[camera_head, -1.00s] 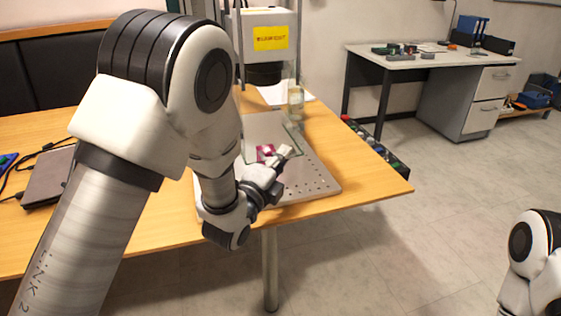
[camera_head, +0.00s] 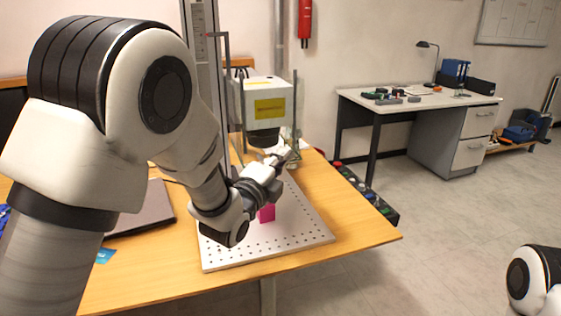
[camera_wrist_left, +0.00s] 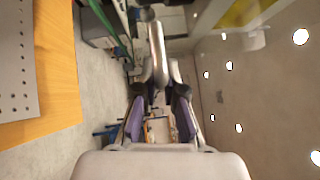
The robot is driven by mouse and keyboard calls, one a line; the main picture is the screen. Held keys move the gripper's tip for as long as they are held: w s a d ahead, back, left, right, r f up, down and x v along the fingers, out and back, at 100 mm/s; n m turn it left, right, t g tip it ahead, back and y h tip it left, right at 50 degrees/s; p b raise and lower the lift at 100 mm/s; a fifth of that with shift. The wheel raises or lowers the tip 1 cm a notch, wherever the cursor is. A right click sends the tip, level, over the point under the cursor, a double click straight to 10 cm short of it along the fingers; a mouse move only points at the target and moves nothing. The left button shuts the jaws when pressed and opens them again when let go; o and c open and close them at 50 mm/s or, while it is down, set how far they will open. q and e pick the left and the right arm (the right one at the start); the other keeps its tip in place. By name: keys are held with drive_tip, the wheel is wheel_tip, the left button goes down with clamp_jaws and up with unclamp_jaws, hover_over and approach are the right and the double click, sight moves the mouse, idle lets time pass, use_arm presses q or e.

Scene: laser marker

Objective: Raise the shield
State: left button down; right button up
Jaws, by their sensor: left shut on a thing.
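The clear shield (camera_head: 292,138) hangs in front of the white marker head (camera_head: 266,98). It is mostly transparent, so its edges are hard to make out. My left gripper (camera_head: 284,157) is at its lower front, above the perforated plate (camera_head: 300,240). In the left wrist view the left gripper's fingers (camera_wrist_left: 158,102) close around the end of a pale grey bar (camera_wrist_left: 156,55), which seems to be the shield's handle. A magenta block (camera_head: 267,213) stands on the plate below the gripper, partly hidden by my left wrist. My right gripper is out of view.
The plate lies on a wooden table (camera_head: 350,225). A laptop (camera_head: 145,210) is at the left, behind my left arm. A dark strip with coloured buttons (camera_head: 365,193) runs along the right edge. A second desk (camera_head: 420,100) stands farther off, with open floor between.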

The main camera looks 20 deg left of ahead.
use_arm(q)
drive_tip(key=c, duration=1.2)
unclamp_jaws()
drive_tip(key=shift+c, duration=0.2)
drive_tip(key=v, duration=1.2)
drive_tip(key=shift+f, duration=0.1)
